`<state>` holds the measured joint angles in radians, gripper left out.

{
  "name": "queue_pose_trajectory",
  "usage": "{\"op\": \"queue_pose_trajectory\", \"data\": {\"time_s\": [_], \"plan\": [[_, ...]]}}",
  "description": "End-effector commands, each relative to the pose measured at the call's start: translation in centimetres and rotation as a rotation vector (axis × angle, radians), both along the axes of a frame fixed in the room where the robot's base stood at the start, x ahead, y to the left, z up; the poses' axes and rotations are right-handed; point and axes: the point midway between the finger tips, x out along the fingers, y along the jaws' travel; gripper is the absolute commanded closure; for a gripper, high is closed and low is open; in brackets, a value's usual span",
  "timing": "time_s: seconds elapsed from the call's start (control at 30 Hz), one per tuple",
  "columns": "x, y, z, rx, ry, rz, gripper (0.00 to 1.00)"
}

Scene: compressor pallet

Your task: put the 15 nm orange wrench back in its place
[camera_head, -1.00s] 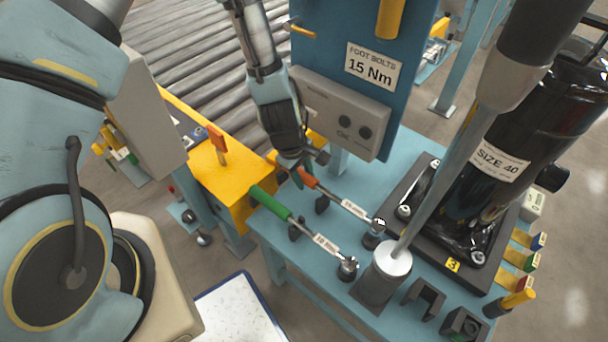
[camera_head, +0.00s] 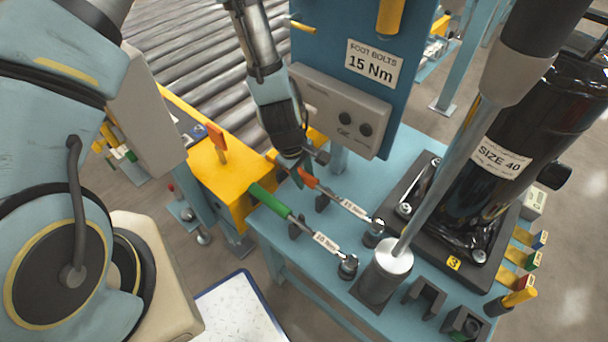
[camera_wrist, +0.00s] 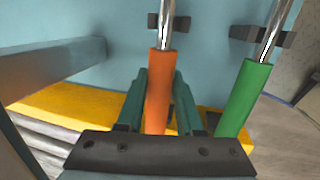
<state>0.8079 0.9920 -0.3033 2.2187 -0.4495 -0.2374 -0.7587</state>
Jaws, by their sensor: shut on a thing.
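The orange wrench (camera_head: 345,203), with a 15 Nm label on its shaft, lies across the blue bench. Its shaft is at a dark holder and its head is at a round dark rest (camera_head: 374,233). My gripper (camera_head: 298,172) is shut on its orange handle; in the wrist view the orange handle (camera_wrist: 158,92) lies between the two fingers (camera_wrist: 160,105). A dark holder (camera_wrist: 170,23) shows at the shaft there; I cannot tell whether the wrench is fully seated. The green wrench (camera_head: 300,223), labelled 10 Nm, lies beside it in its own holders.
A vertical grey tool (camera_head: 390,262) stands in front of the black SIZE 40 compressor (camera_head: 500,150). A blue panel with a 15 Nm sign (camera_head: 373,67) and a grey box (camera_head: 340,112) rise behind my gripper. A yellow block (camera_head: 220,180) is at left.

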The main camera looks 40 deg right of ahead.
Motion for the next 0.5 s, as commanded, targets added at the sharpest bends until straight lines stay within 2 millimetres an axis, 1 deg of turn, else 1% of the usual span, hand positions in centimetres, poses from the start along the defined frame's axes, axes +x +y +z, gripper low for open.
{"op": "queue_pose_trajectory", "data": {"time_s": [0.5], "plan": [[0.00, -0.03, -1.02, -0.001, 0.000, 0.000, 1.00]]}}
